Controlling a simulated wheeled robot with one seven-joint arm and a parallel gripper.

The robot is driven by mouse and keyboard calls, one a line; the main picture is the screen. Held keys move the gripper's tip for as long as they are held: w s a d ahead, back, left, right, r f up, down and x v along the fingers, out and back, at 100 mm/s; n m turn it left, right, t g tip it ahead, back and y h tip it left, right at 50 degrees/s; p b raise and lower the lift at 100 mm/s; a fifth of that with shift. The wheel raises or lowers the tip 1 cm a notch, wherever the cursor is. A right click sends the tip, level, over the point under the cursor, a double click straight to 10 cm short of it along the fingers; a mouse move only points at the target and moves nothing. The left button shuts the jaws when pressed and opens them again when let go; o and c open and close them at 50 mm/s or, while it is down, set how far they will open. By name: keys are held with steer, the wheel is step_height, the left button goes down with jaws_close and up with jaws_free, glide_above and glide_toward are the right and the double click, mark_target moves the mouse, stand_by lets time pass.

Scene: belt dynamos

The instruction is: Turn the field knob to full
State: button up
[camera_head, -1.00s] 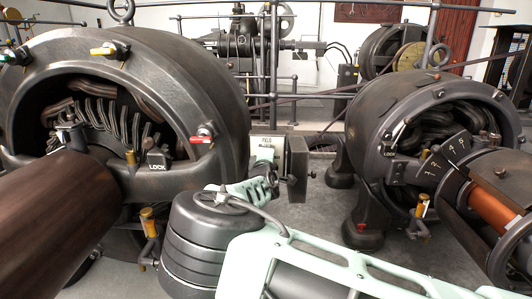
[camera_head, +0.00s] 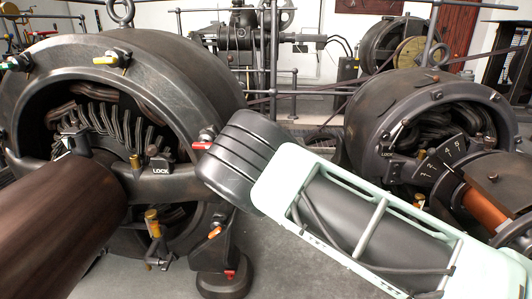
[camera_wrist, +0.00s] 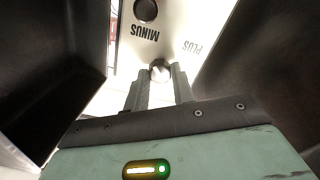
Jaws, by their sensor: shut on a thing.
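In the wrist view my gripper (camera_wrist: 158,88) has its two fingers closed about a small round metal knob (camera_wrist: 160,69), which shows at the fingertips. The knob stands in front of a pale plate (camera_wrist: 185,22) with the words MINUS and PLUS, upside down in this view. PLUS is beside the knob. I see no FIELD lettering in the present frames, so I cannot confirm that this is the field knob. In the head view my own arm hides my gripper and what it holds.
Dark walls flank my gripper closely. In the head view a large dynamo (camera_head: 200,80) stands left and another (camera_head: 400,95) right. A red-handled fitting (camera_head: 204,143) is by my arm. Open floor shows below.

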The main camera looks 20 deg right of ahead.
steer(key=shift+m+p, duration=0.5)
steer(key=shift+m, duration=3.6)
steer(key=o, duration=1)
steer(key=p+v, duration=0.5)
steer(key=v, duration=1.2)
steer(key=shift+s+p, duration=0.2)
steer(key=shift+p, duration=0.2)
steer(key=shift+r, duration=0.1)
